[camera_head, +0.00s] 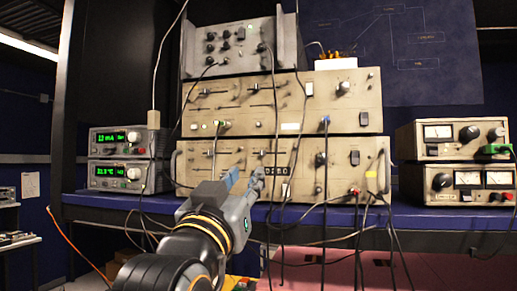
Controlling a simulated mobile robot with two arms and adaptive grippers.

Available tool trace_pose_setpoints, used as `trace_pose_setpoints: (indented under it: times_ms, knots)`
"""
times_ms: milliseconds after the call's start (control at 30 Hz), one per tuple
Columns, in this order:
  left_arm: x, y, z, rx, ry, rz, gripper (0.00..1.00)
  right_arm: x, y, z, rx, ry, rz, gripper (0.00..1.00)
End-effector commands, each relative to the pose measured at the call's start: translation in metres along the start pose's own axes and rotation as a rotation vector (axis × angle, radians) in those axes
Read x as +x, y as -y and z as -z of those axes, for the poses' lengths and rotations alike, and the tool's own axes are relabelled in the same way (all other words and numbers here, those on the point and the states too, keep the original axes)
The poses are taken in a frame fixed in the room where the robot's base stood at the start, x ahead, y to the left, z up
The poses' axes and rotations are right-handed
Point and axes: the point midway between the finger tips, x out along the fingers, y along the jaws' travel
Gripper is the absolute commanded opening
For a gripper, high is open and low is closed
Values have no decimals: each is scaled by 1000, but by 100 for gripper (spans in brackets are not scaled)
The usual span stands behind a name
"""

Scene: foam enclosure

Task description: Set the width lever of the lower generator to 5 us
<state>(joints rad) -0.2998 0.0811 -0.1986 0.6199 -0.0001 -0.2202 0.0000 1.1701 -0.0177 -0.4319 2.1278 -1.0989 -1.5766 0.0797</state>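The lower generator (342,180) is the wide beige unit at the bottom of the middle stack, on the blue shelf. Its face shows slot-like levers at upper left, a small dark digit display (277,170), knobs and plugged cables. I cannot read its labels, so I cannot tell which lever is the width lever or its setting.
A similar beige generator (350,100) and a grey unit (228,62) are stacked above. Dark cables hang in front of the panels, close to my gripper's right side. Green-display supplies (121,160) stand at left, and metered units (455,166) at right.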

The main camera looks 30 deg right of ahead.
Motion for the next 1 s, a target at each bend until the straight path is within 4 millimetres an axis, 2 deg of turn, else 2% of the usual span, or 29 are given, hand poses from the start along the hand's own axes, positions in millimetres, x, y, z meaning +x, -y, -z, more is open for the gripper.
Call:
trace_pose_setpoints:
  times_ms: [33, 100, 400, 600, 900, 967, 1000]
  knots:
    - [-14, 0, 1, 0, 0, 0, 40, 15, -1, 6, -6, 0, -4, 31]
    - [-23, 0, 2, 0, 0, 0, 40, 31, -1, 6, -7, 1, -4, 31]
    - [-52, 0, 5, 1, 0, -1, 40, 85, 0, 4, -5, 1, -1, 31]
    - [-59, 0, 5, 1, 0, -1, 40, 100, 0, 1, -2, 0, 1, 31]
    - [-58, 0, 5, 2, 0, -2, 40, 101, 1, -1, -1, 1, 2, 31]
    - [-58, 0, 5, 2, 0, -2, 40, 101, 1, 0, -1, 1, 2, 21]
    - [-58, 0, 5, 2, 0, -2, 40, 101, 1, 0, -1, 1, 2, 13]
